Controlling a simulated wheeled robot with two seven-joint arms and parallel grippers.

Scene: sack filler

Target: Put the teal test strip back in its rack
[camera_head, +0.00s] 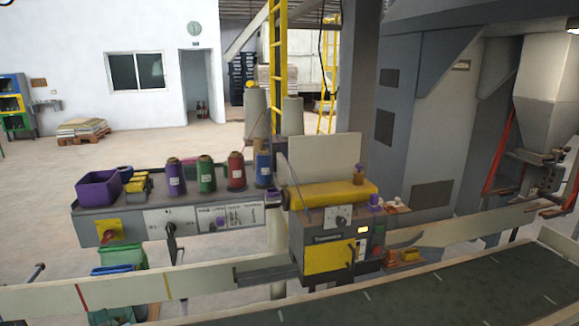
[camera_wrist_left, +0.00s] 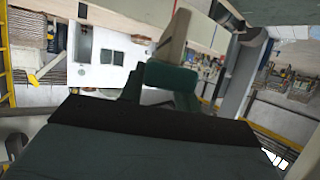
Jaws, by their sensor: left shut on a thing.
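In the left wrist view my left gripper (camera_wrist_left: 165,78) is shut on a teal piece (camera_wrist_left: 172,75), which looks like the teal test strip. A pale beige flat part (camera_wrist_left: 173,36) rises beyond it; I cannot tell whether it belongs to the gripper or to the held thing. The dark gripper body hides the lower half of that view. Neither gripper shows in the head view. I cannot make out the strip's rack for certain in either view.
A grey shelf (camera_head: 132,228) carries a purple bin (camera_head: 99,189) and several thread spools (camera_head: 206,175). Right of it stands a machine with a yellow cover (camera_head: 332,194) and control box (camera_head: 368,251). A dark green conveyor belt (camera_head: 440,290) runs along the front, with its visible surface clear.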

